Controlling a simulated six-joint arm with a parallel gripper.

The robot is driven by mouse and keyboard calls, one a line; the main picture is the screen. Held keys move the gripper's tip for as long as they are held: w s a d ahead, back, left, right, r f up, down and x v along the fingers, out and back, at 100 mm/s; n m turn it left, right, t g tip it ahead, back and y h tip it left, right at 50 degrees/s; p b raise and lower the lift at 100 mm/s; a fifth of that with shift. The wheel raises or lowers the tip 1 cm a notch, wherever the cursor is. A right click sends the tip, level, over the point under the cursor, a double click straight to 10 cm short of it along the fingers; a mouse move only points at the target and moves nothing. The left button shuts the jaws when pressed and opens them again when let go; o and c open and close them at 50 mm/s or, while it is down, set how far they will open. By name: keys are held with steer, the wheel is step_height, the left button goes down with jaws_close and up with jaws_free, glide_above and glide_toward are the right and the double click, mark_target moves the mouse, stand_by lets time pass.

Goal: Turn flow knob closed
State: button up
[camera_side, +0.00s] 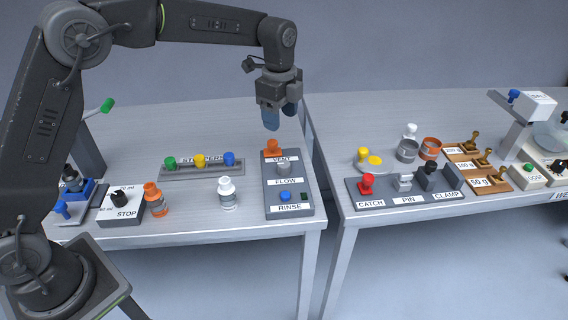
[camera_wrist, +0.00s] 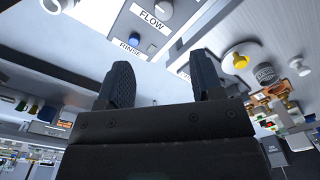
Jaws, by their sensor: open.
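The flow knob (camera_side: 283,168) is a light grey knob on the dark grey control panel (camera_side: 305,208), between the VENT and FLOW labels. In the wrist view the knob (camera_wrist: 166,7) shows at the top edge, by the FLOW label (camera_wrist: 152,19), partly cut off. My gripper (camera_side: 279,116) hangs fingers-down above the panel's far end, over the orange vent knob (camera_side: 272,147). It is apart from the flow knob. In the wrist view my gripper's fingers (camera_wrist: 162,72) are spread with nothing between them. The knob's exact turn angle is too small to tell.
The blue rinse button (camera_side: 285,196) is at the panel's near end. A white bottle (camera_side: 228,192) stands left of the panel, and a stopper rack (camera_side: 203,170) lies behind it. A gap separates this table from the right one, which holds the CATCH, PIN and CLAMP panel (camera_side: 388,201).

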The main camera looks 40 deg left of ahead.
mark_target(284, 163)
steer(key=shift+m, duration=0.4)
steer(key=f, duration=1)
steer(key=w+f, duration=0.1)
steer(key=f, duration=0.4)
steer(key=shift+d, duration=0.15)
steer(key=c, duration=0.9)
